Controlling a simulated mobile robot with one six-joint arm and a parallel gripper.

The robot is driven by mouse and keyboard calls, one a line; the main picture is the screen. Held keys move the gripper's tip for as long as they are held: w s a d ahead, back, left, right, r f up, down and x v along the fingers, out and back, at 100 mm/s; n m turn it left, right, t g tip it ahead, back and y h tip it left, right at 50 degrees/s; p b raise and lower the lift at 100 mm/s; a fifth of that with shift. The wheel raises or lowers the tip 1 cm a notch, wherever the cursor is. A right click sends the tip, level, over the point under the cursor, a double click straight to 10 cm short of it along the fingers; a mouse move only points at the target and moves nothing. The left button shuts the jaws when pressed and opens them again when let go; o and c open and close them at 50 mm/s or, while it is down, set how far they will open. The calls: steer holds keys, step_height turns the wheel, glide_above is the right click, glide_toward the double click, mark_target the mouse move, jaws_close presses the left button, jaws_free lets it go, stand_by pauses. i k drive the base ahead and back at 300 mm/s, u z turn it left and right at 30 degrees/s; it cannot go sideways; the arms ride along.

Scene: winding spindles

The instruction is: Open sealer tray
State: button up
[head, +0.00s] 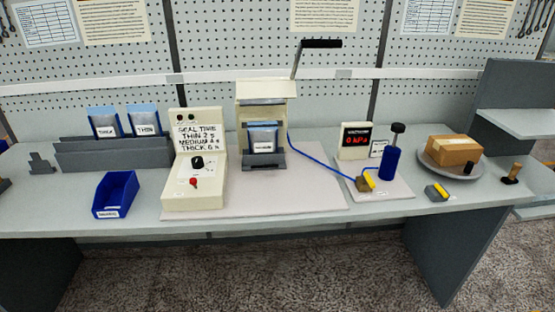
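The sealer (280,113) is a cream press standing mid-table, with a long black-ended lever (320,44) raised up to the right. A dark grey sealer tray (264,164) sits low at its front. A pouch (262,136) with a blue top and a small label stands upright at the tray, inside the sealer's opening. I cannot tell from this view how far the tray is pulled out. My gripper is not in view.
A cream control box (205,186) with a seal-time chart stands left of the sealer. A blue bin (115,193) and pouch rack (112,155) are farther left. A blue hose (325,164) runs right towards a pump (391,162) and a 0 kPa gauge (356,140).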

mark_target(272, 161)
steer(key=z, duration=0.3)
steer(key=k, duration=1.55)
steer(key=u, duration=0.55)
steer(key=i, duration=1)
